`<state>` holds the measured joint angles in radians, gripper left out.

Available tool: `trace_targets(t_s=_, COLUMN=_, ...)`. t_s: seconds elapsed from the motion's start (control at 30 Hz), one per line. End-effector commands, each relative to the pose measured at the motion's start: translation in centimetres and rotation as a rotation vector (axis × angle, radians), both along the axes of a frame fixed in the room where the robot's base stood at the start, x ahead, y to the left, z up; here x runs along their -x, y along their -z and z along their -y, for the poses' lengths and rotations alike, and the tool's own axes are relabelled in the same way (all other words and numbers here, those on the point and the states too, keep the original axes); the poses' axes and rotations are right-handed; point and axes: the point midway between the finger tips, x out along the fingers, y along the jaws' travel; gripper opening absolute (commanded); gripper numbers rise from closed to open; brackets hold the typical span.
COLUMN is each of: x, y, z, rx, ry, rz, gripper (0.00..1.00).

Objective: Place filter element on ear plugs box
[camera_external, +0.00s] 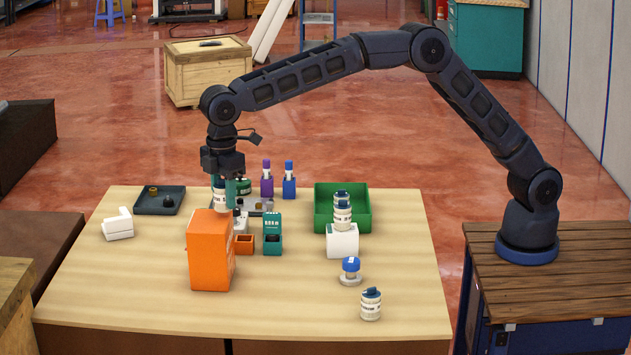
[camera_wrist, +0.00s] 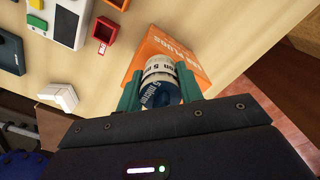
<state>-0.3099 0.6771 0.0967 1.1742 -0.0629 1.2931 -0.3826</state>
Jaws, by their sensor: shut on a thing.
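The orange ear plugs box (camera_external: 209,255) stands upright at the front left of the table, and its lettering shows in the wrist view (camera_wrist: 188,50). My gripper (camera_external: 231,190) is above the box, pointing down. Its two green fingers (camera_wrist: 160,84) are shut on the filter element (camera_wrist: 161,72), a white printed cylinder with a dark blue end. In the external view the filter element (camera_external: 220,199) is upright at the box's top. I cannot tell whether its lower end touches the box.
Similar canisters stand on a white box (camera_external: 342,245) and on the table's front right (camera_external: 371,305). A green bin (camera_external: 356,195), a teal dispenser (camera_external: 272,234), a small orange bin (camera_external: 244,244) and a dark tray (camera_external: 159,200) are nearby. The front middle is clear.

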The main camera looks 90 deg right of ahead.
Motion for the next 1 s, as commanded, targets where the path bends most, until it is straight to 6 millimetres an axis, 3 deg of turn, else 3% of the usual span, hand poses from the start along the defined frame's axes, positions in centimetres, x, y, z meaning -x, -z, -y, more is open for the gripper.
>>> trace_targets(t_s=0.1, x=0.04, y=1.22, z=-0.01, rx=0.001, ry=0.0, rz=-0.001, gripper=0.13)
trace_targets(t_s=0.47, x=0.01, y=1.53, z=0.01, rx=0.0, ry=0.0, rz=0.0, gripper=0.13)
trace_targets(t_s=0.5, x=0.01, y=1.58, z=0.01, rx=0.0, ry=0.0, rz=0.0, gripper=0.38)
trace_targets(t_s=0.6, x=0.0, y=1.55, z=0.0, rx=0.0, ry=0.0, rz=0.0, gripper=0.58)
trace_targets(t_s=1.0, x=-0.01, y=0.92, z=0.0, rx=0.0, ry=0.0, rz=0.001, gripper=0.58)
